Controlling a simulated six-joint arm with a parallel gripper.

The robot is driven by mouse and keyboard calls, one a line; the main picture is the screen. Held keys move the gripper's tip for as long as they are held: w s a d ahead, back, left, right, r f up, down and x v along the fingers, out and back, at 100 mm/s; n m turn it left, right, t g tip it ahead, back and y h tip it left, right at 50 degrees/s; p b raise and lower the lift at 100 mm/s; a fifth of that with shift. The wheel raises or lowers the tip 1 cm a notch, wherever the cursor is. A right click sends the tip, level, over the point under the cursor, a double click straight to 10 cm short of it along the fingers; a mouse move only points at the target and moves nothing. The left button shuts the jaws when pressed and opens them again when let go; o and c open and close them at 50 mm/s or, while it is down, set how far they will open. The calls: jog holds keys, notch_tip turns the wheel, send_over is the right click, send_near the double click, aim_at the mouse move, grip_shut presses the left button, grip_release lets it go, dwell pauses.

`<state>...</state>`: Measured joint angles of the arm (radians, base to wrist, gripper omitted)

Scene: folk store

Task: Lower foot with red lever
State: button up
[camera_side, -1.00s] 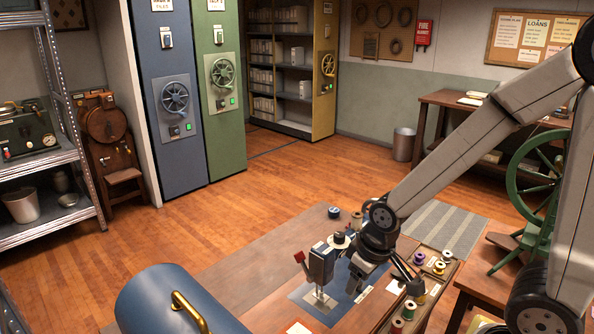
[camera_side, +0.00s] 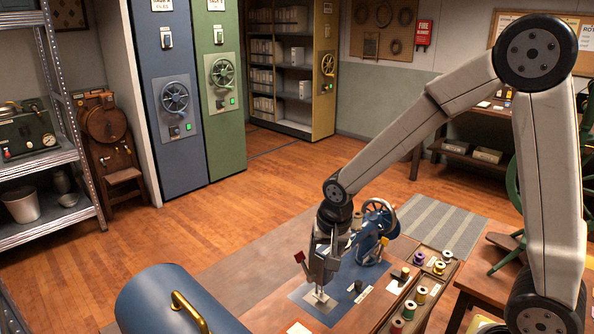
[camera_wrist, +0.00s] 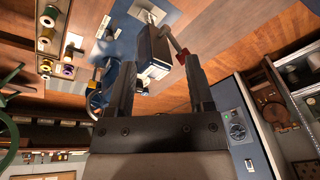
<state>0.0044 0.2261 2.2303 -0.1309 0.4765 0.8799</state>
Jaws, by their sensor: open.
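A blue sewing machine with a handwheel (camera_side: 380,218) stands on the work table. A red lever (camera_side: 299,257) sticks out at the left of its head, and it also shows in the wrist view (camera_wrist: 183,56) close to the right finger's tip. The presser foot (camera_side: 320,298) is low over the pale plate; whether it touches is too small to tell. My gripper (camera_side: 324,268) is over the machine's head and hides much of it.
A wooden tray of several thread spools (camera_side: 421,296) lies right of the machine. A blue rounded case with a brass handle (camera_side: 188,312) stands at the front left. The table's left part (camera_side: 245,275) is clear.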

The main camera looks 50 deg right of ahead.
aim_at(299, 259)
jog(key=w+d+m, duration=0.1)
jog(key=w+m, duration=0.8)
jog(key=shift+d+f+h, duration=0.15)
jog(key=shift+d+h, duration=0.25)
jog(key=shift+f, duration=0.2)
jog(key=shift+x, duration=3.95)
jog(key=shift+d+f, duration=0.15)
jog(key=shift+f, duration=0.1)
jog(key=shift+s, duration=0.15)
